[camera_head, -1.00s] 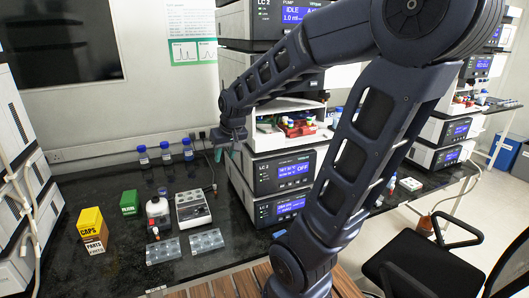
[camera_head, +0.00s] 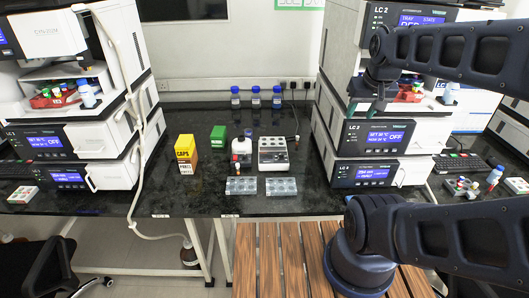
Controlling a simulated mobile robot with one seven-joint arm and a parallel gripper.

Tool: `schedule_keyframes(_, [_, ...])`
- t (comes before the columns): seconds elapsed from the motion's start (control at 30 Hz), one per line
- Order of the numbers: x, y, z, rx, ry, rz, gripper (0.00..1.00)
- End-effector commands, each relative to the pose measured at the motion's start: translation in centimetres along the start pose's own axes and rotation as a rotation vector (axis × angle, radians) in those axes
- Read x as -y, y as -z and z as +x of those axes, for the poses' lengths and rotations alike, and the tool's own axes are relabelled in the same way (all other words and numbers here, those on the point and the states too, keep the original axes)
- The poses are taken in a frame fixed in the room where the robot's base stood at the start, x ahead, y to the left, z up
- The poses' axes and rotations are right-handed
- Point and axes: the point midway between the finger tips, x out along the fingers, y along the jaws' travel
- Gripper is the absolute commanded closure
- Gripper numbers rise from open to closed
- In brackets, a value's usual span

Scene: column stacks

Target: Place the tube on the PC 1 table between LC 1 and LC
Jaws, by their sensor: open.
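My gripper (camera_head: 366,106) is at the right, in front of the LC 2 stack (camera_head: 358,135), above the lower modules. It is open, with dark fingers pointing down; no tube shows between them. The black speckled table (camera_head: 210,198) spans the gap between the LC 1 stack (camera_head: 85,140) at the left and the LC 2 stack. Its front edge carries small white labels (camera_head: 160,215), too small to read surely. I cannot single out the tube. Small vials and bottles stand in the LC 2 tray (camera_head: 410,92), partly hidden by my arm.
On the table stand a yellow CAPS box (camera_head: 185,150), a green box (camera_head: 218,136), a white bottle (camera_head: 241,150), a grey instrument (camera_head: 273,152), two clear well plates (camera_head: 241,185) (camera_head: 281,186) and blue-capped bottles (camera_head: 255,97). The table's front strip at left is clear.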

Motion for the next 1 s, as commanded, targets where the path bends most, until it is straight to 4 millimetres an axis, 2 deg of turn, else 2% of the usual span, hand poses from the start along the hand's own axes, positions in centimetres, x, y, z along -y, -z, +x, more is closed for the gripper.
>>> schedule_keyframes(0.23, [0.2, 0.3, 0.2, 0.001, 0.005, -0.005, 0.57])
schedule_keyframes(0.37, [1.0, 1.8, 1.2, 0.005, 0.025, -0.026, 0.57])
schedule_keyframes(0.67, [5.0, 7.2, 5.9, 0.012, 0.096, -0.104, 0.57])
schedule_keyframes(1.0, [11.3, 11.6, 12.4, 0.024, 0.155, -0.188, 0.57])
